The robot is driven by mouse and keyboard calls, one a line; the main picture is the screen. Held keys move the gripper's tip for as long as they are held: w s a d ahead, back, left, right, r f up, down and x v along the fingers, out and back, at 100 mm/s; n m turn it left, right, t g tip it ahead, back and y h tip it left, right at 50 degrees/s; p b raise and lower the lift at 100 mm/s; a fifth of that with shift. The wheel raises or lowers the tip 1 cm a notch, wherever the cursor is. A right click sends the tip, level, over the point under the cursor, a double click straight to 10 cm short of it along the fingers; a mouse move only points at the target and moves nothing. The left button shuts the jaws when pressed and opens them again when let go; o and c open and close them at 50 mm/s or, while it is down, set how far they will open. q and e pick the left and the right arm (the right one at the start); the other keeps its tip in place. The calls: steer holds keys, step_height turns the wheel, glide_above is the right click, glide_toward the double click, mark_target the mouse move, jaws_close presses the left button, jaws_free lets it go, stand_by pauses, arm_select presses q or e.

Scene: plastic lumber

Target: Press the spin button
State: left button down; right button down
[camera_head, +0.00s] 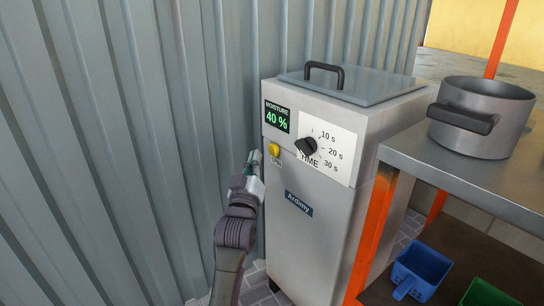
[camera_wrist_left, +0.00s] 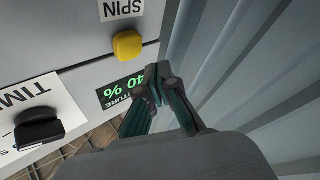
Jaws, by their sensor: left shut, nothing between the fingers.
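The spin button is a small yellow button (camera_head: 274,149) on the front left of a grey machine (camera_head: 318,240). In the left wrist view the yellow button (camera_wrist_left: 127,45) sits beside a white SPIN label (camera_wrist_left: 121,9). My left gripper (camera_head: 256,158) is shut and empty, just left of the button in the head view. In the wrist view its fingertips (camera_wrist_left: 158,72) are near the button, with a visible gap in the picture; the depth between them is hard to tell. The right gripper is not in view.
The machine has a moisture display (camera_head: 277,117) reading 40 % and a black time knob (camera_head: 306,146). A corrugated metal wall (camera_head: 130,130) stands close on the left. A metal table (camera_head: 480,185) with a pot (camera_head: 490,135) is on the right, with a blue bin (camera_head: 424,268) below.

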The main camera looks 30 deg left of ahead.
mark_target(274, 150)
arm_select(q)
steer(key=shift+w+d, duration=0.2)
steer(key=shift+w, duration=0.3)
steer(key=shift+w+d, duration=0.15)
steer(key=shift+w, duration=0.35)
steer(key=shift+r, duration=0.1)
stand_by(0.6)
steer(key=shift+w+d, duration=0.2)
steer(key=shift+w, duration=0.15)
